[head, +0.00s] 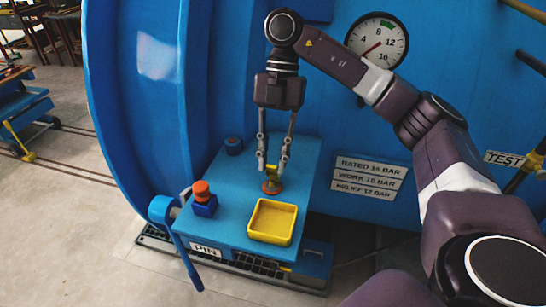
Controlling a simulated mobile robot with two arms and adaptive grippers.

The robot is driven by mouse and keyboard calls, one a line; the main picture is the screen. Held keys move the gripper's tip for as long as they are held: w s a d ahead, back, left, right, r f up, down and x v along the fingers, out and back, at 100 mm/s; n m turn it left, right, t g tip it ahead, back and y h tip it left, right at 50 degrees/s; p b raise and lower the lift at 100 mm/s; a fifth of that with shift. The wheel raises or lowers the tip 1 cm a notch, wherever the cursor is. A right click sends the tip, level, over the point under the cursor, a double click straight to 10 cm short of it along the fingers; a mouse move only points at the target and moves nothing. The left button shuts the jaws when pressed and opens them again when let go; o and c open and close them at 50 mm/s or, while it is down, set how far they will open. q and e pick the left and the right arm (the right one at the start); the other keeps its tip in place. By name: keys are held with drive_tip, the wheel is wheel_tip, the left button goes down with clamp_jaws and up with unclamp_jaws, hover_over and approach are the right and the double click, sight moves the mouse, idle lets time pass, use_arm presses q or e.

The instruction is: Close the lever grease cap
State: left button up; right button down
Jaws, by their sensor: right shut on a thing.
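The small grease cap (271,187) looks like an orange-brown round disc with a yellow upright piece on top, on the blue block (240,205). My right gripper (272,166) points straight down over it, its two fingertips on either side of the yellow piece and shut on it. The fingertips partly hide that piece, and I cannot tell how the disc sits on its seat. A blue lever (182,250) hangs from a round hub at the left of the block. My left gripper is out of view.
A yellow tray (272,221) stands just in front of the cap. A red-topped blue fitting (203,198) and a dark blue knob (233,145) stand on the block. The blue autoclave wall (225,70) with its gauge (377,42) rises close behind.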

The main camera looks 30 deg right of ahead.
drive_tip(key=a+t+h+b, duration=0.1)
drive_tip(key=s+f+t+h+b, duration=0.1)
drive_tip(key=h, duration=0.1)
drive_tip(key=shift+s+a+t, duration=0.2)
drive_tip(key=shift+a+t, duration=0.1)
drive_tip(key=shift+a, duration=0.05)
drive_tip(key=t+h, duration=0.1)
drive_tip(key=s+a+f+t+h, duration=0.1)
drive_tip(key=h, duration=0.1)
drive_tip(key=shift+s+a+f+t+h+b, duration=0.15)
drive_tip(key=shift+f+t+h+b, duration=0.1)
drive_tip(key=shift+t+h+b, duration=0.15)
drive_tip(key=shift+s+a+f+t+h+b, duration=0.15)
drive_tip(key=shift+f+t+h+b, duration=0.1)
drive_tip(key=shift+t+h, duration=0.2)
drive_tip(key=shift+a+f+t+h+b, duration=0.2)
drive_tip(key=shift+f+t+h+b, duration=0.35)
drive_tip(key=shift+t+h+b, duration=0.25)
drive_tip(key=shift+s, duration=0.1)
drive_tip(key=c, duration=1.8)
unclamp_jaws()
drive_tip(key=shift+o, duration=0.2)
